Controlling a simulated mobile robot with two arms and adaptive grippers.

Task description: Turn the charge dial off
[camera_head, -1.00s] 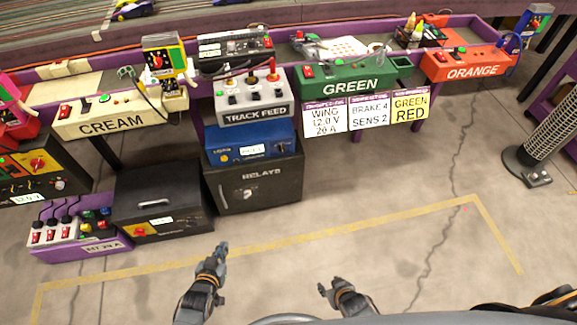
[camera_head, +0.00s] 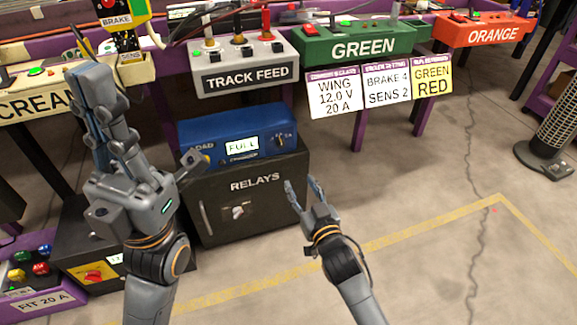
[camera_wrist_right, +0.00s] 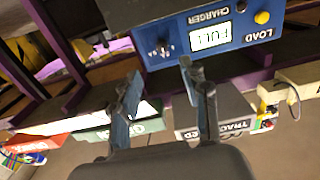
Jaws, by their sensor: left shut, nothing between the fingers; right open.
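The charge dial (camera_head: 281,141) is a dark knob at the right end of the blue charger box (camera_head: 235,124), beside a lit display (camera_head: 242,145) reading FULL. In the right wrist view the dial (camera_wrist_right: 163,48) shows upside down, left of the display. My right gripper (camera_head: 303,188) is open and empty, below and slightly right of the dial, apart from it. Its fingers (camera_wrist_right: 158,82) also show in the wrist view. My left gripper (camera_head: 95,85) is shut and empty, raised at the left in front of the cream box. Part of the left hand covers the charger's left end.
The black RELAYS box (camera_head: 255,205) stands under the charger. The TRACK FEED box (camera_head: 245,78) with levers sits above it. The green box (camera_head: 360,46) and hanging signs (camera_head: 385,88) are to the right. Floor at right is clear, up to a heater (camera_head: 560,125).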

